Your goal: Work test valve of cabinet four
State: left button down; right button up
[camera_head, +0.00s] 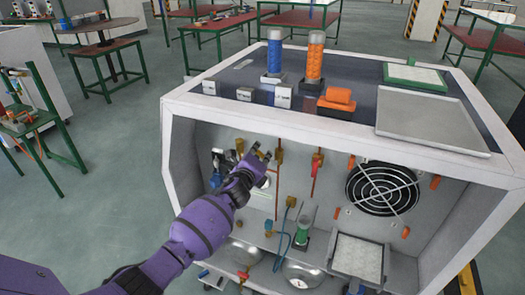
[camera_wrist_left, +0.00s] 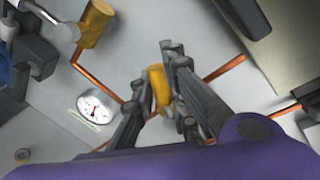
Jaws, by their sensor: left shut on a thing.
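The white open-front cabinet (camera_head: 180,130) stands ahead, with pipes, valves and gauges on its inner back wall. My left gripper (camera_head: 259,157) reaches into its upper left part, at the pipework. In the left wrist view the fingers of my left gripper (camera_wrist_left: 160,92) are closed around a yellow valve handle (camera_wrist_left: 157,86) on a copper pipe (camera_wrist_left: 226,69). The arm and fingers hide most of this valve in the head view. I cannot read any cabinet number. My right gripper is not in view.
A round gauge (camera_wrist_left: 95,106) and a brass fitting (camera_wrist_left: 97,24) are close to the gripper. A red-handled valve (camera_head: 317,160) and a black fan grille (camera_head: 382,188) are further right. A blue column (camera_head: 274,52) and an orange column (camera_head: 315,56) stand on top.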

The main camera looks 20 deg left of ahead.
pick_arm(q)
jog(key=shift+a+f+n+h, duration=0.25)
jog(key=shift+f+n, duration=0.35)
jog(key=shift+n, duration=0.35)
jog(key=shift+a+f+n+h, duration=0.1)
jog(key=shift+f+n+h, duration=0.25)
jog(key=shift+f+n, duration=0.45)
jog(key=shift+a+f+n+h, duration=0.25)
jog(key=shift+f+n, duration=0.2)
jog(key=shift+n, duration=0.6)
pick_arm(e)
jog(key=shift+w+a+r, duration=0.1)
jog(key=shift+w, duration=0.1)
pick_arm(q)
jog(key=shift+d, duration=0.1)
jog(key=c, duration=1.7)
grip_release()
jog(key=shift+s, duration=0.1)
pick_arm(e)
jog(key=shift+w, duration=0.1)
pick_arm(q)
jog(key=s, duration=0.4)
jog(key=s+r, duration=0.1)
jog(key=s, duration=0.2)
jog(key=s+r, duration=0.1)
jog(key=s, duration=0.3)
jog(key=shift+s+a+r, duration=0.2)
jog(key=shift+s+a, duration=0.05)
jog(key=shift+s, duration=0.1)
